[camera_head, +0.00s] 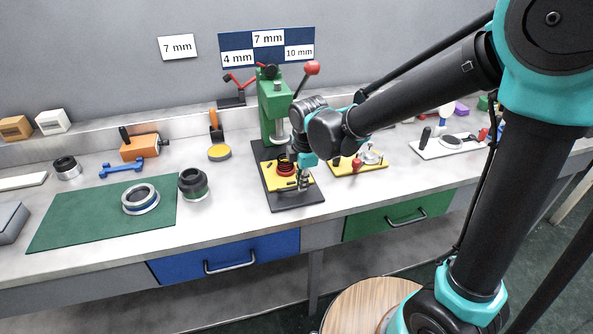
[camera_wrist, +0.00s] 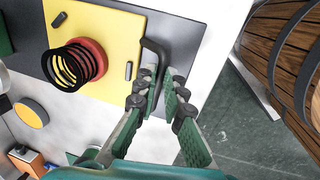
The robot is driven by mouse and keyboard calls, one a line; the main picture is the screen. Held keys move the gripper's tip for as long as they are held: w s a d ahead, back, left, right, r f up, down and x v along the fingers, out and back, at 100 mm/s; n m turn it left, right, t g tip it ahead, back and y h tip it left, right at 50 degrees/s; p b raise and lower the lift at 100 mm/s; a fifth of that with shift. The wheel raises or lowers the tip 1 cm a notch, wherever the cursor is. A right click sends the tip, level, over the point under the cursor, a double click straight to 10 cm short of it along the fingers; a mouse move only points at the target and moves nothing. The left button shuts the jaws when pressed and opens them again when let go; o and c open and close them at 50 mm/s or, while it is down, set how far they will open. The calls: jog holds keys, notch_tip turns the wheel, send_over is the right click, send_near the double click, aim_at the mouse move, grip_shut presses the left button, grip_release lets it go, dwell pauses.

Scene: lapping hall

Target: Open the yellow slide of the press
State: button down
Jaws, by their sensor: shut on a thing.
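The green press (camera_head: 272,105) with a red-knobbed lever stands on a dark base plate (camera_head: 292,203) at the middle of the bench. Its yellow slide (camera_head: 270,178) lies low on the base and carries a red ring with a black coil on it. In the wrist view the yellow slide (camera_wrist: 112,30) fills the upper left, with the red ring (camera_wrist: 97,52) and black coil (camera_wrist: 70,68) on it. A black bent handle (camera_wrist: 151,46) is at the slide's edge. My gripper (camera_head: 304,181) is at the slide's front right; its fingers (camera_wrist: 158,92) are shut on the handle, partly hiding it.
A yellow fixture (camera_head: 345,168) with a red knob stands close right of the press. A dark ring part (camera_head: 193,184) and a green mat (camera_head: 80,222) lie to the left. The bench's front edge and blue drawer (camera_head: 225,258) are below.

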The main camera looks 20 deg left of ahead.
jog(key=s+d, duration=0.2)
jog(key=s, duration=0.1)
jog(key=s+d, duration=0.1)
jog(key=shift+s, duration=0.4)
jog(key=c, duration=1.6)
grip_release()
notch_tip(320, 180, up, 12)
jog(key=s+d, duration=0.1)
jog(key=shift+s, duration=0.4)
jog(key=shift+d+f, duration=0.1)
jog(key=shift+f, duration=0.05)
